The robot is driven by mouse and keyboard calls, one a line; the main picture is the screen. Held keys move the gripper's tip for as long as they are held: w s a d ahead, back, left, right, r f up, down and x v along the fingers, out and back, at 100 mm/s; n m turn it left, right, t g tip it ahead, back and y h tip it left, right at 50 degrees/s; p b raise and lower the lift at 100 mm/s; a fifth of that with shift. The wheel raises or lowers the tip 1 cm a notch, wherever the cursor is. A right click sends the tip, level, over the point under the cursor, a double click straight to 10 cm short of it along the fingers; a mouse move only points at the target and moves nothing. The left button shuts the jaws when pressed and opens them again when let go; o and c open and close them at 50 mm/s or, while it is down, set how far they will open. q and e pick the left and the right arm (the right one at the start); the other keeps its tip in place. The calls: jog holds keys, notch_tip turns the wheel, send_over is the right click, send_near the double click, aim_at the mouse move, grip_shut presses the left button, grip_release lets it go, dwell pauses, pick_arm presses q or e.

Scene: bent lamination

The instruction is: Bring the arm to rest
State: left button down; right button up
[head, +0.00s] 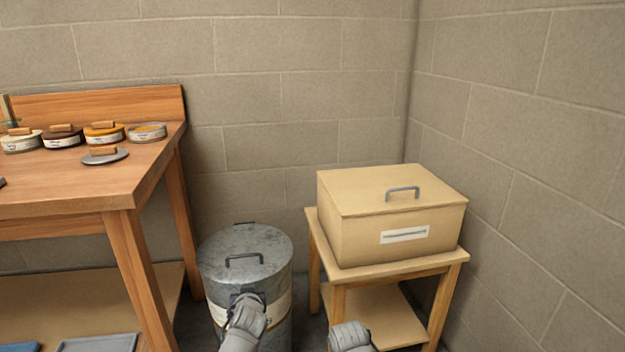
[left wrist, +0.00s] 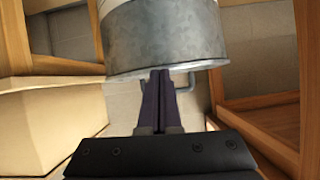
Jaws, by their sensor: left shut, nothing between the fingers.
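My left gripper (head: 248,297) is low in the middle of the head view, in front of the metal bin (head: 222,275). In the left wrist view the fingers of my left gripper (left wrist: 161,75) are together, with nothing between them. The bin (left wrist: 165,40) fills the upper middle of that view, with a handle beside the fingertips; I cannot tell if they touch it. My right arm's end (head: 350,337) is at the bottom edge of the head view; its fingers do not show clearly.
A wooden workbench (head: 60,185) stands at the left with several round tins and a loose grey lid (head: 105,156). A tan box (head: 365,240) with a grey handle sits on a small wooden stand (head: 392,273) at the right. Block walls close off the corner behind.

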pick_arm(q)
jog(key=s+d+f+m+g+h+p, duration=0.1)
jog(key=s+d+f+m+g+p, duration=0.2)
jog(key=s+d+g, duration=0.6)
jog(key=s+d+f+m+g+h+p, duration=0.1)
jog(key=s+d+f+m+g, duration=0.25)
jog(key=s+d, duration=0.65)
jog(key=s+a+r+p, duration=0.1)
jog(key=r+p, duration=1.7)
jog(key=s+a+r+p, duration=0.1)
jog(key=a+r+p, duration=0.1)
jog(key=r+p, duration=1.6)
jog(key=shift+s+a+p, duration=0.3)
jog(key=shift+s+p, duration=0.05)
jog(key=shift+p, duration=0.1)
